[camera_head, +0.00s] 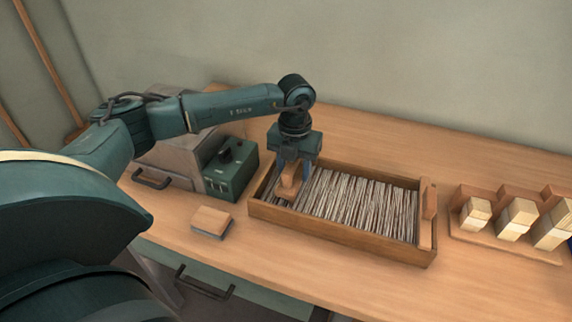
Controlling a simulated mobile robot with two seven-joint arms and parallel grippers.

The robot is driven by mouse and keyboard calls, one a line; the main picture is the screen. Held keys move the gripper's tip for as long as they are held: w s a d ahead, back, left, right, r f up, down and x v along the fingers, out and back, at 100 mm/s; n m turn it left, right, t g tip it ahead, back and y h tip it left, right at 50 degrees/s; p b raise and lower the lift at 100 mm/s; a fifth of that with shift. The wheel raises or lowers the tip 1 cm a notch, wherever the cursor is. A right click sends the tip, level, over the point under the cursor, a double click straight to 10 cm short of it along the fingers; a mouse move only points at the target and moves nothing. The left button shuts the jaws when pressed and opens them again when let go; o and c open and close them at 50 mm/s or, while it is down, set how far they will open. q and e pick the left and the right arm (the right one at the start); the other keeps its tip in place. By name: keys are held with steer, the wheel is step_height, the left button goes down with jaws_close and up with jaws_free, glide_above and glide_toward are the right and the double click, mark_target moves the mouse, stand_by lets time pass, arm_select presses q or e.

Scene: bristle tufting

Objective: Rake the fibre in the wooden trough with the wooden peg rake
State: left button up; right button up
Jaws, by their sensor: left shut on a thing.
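The wooden trough (340,232) lies on the bench right of the middle. Its bed of grey-brown fibre (360,200) runs in many strands across the trough. My left gripper (291,174) points down over the trough's left end and is shut on a wooden piece, which looks like the peg rake (288,188). The rake is low at the fibre; its pegs are hidden, so I cannot tell whether they touch. My right gripper is not in view.
A green box with a knob (231,172) stands just left of the trough. A small wooden-topped block (211,221) lies in front of it. A wooden rack with pale blocks (513,219) stands at the right. The bench behind the trough is clear.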

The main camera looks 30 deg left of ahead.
arm_select(q)
steer(key=shift+a, duration=0.2)
steer(key=shift+s+a, duration=0.2)
steer(key=shift+a, duration=0.6)
steer(key=shift+s+a, duration=0.2)
steer(key=shift+a, duration=0.6)
